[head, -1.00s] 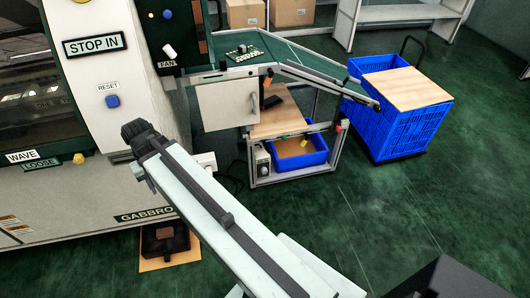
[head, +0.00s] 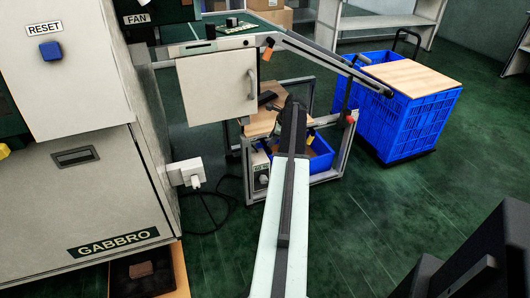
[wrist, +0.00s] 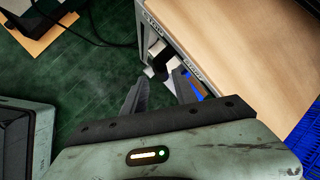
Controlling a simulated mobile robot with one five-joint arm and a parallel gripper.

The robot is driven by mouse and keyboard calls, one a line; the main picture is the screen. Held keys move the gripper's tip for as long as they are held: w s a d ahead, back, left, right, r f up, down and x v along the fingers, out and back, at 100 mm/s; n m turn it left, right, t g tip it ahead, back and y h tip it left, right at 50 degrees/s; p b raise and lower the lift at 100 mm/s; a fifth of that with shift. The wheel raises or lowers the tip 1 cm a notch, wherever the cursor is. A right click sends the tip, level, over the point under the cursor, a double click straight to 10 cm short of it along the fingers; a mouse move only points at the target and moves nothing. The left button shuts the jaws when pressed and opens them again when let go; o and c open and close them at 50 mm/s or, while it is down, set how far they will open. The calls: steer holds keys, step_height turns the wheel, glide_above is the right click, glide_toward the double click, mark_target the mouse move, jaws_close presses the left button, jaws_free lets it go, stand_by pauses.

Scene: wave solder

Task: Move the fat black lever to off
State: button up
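My gripper (head: 294,108) is at the end of the arm, in front of the bench frame under the conveyor. In the wrist view my gripper (wrist: 161,76) has its two grey fingers apart with nothing between them. A thick black piece, perhaps the fat black lever (wrist: 159,65), sticks out by the wooden shelf's edge, just beyond the fingertips and apart from them.
The machine marked GABBRO (head: 112,243) stands at left, with a white cabinet (head: 217,88) beside it. A blue bin (head: 319,162) sits low in the bench frame. A blue crate cart (head: 408,125) is at right.

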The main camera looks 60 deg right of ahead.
mark_target(267, 148)
steer(key=b+x, duration=0.7)
steer(key=x, duration=0.1)
steer(key=shift+s, duration=0.1)
steer(key=shift+r, duration=0.15)
jaws_close()
